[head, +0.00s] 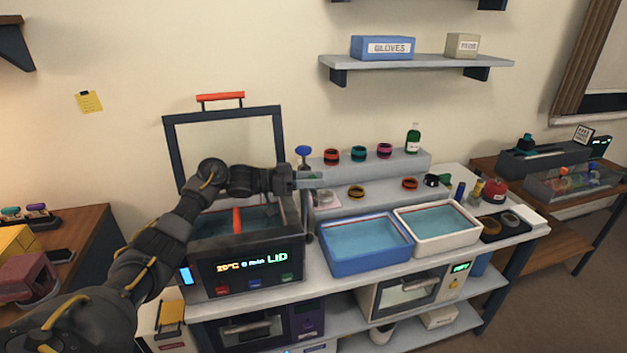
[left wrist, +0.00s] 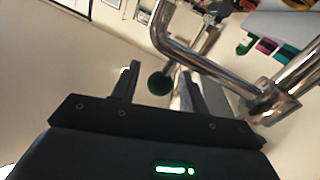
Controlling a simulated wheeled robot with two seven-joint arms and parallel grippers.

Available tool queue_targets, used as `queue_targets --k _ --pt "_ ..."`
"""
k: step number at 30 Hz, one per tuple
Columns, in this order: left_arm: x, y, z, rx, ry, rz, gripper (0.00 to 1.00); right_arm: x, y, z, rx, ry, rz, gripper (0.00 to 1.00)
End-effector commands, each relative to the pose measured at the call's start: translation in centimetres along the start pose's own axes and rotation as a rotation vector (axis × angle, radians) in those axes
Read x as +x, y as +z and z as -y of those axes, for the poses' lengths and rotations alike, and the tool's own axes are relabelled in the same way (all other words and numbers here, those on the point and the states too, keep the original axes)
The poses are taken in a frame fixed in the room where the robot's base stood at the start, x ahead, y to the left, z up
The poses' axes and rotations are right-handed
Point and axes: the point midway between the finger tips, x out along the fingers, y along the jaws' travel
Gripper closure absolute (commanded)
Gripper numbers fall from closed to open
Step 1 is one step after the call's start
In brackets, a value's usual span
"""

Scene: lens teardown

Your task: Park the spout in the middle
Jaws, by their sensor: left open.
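The spout shows as a bent chrome pipe (left wrist: 212,73) in the left wrist view, just beyond my left gripper's fingers. A dark green round knob (left wrist: 159,83) appears between the fingertips; I cannot tell whether either finger touches it. My left gripper (head: 312,181) is open, reaching across from the left above the gap between the black bath with the LID display (head: 245,268) and the blue tub (head: 367,262). It also shows in the left wrist view (left wrist: 160,72). In the head view my gripper hides most of the spout. My right gripper is not in view.
A white tub (head: 478,240) stands right of the blue one, both holding bluish liquid. The bath's framed lid (head: 279,150) stands raised behind my forearm. A grey step (head: 400,164) behind carries several coloured rings and a green bottle (head: 413,139). A blue ball-topped post (head: 303,151) is close by.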

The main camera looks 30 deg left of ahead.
Motion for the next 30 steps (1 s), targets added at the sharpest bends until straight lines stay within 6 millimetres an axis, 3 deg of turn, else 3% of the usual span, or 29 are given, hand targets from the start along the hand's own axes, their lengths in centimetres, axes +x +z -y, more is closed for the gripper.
queue_targets --k 5,18,24,30 --pt "-1.4 0.2 0.1 0.001 -0.003 0.001 0.55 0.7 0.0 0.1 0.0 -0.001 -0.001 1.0" --pt "-9.4 0.3 0.1 0.001 -0.002 0.002 0.55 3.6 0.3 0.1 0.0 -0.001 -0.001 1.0" --pt "-10.7 0.1 0.0 -0.001 0.0 0.001 0.55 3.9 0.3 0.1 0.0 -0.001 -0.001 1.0" --pt "-10.8 0.0 0.0 -0.001 0.0 0.001 0.55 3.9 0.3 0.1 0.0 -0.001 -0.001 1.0"
